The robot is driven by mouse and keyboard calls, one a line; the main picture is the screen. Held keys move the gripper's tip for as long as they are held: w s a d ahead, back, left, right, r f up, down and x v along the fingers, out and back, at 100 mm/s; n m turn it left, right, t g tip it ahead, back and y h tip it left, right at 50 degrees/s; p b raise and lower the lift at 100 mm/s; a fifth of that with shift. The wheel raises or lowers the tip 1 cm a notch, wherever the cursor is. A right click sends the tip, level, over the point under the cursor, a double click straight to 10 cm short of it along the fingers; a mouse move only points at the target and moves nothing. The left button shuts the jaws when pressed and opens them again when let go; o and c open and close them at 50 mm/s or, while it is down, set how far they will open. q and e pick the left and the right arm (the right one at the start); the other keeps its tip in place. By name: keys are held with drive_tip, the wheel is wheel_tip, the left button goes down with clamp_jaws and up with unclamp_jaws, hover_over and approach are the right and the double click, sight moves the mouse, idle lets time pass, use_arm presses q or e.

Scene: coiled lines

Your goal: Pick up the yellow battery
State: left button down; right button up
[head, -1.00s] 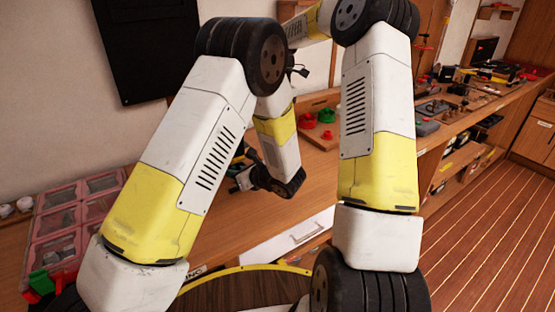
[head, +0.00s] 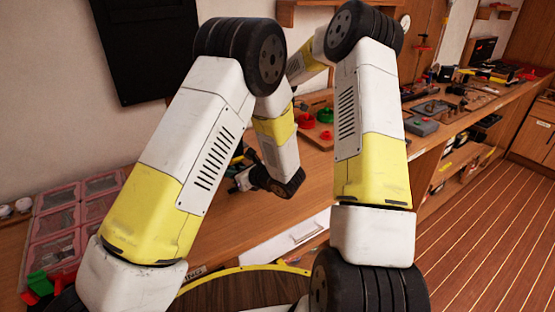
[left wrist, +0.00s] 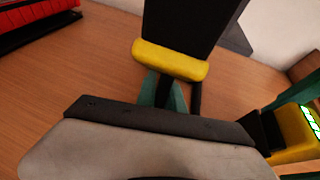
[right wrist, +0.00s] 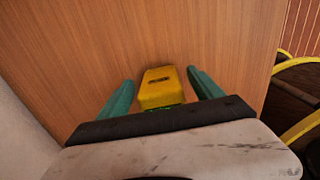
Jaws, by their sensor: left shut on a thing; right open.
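In the right wrist view, the yellow battery (right wrist: 160,88), with a dark mark and a green near edge, appears between the two teal fingers of my right gripper (right wrist: 161,76). The fingers are apart, with a gap on both sides. My left gripper (head: 241,182) is low over the counter in the head view. In the left wrist view its fingers are shut on a dark thing with a yellow end (left wrist: 170,60). A yellow block with green lights (left wrist: 295,138) shows at that view's right edge, beside teal parts. My arms hide the right gripper in the head view.
The wooden counter (head: 215,222) runs along the wall. A pink-lidded organiser (head: 62,222) stands at the left. Red and green parts sit on a wooden board (head: 316,140) behind the arms. Tools clutter the counter at right.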

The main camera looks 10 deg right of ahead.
drive_tip(key=shift+f, duration=0.55)
drive_tip(key=shift+r, duration=0.1)
clamp_jaws()
wheel_tip(320, 180, up, 10)
idle(0.3)
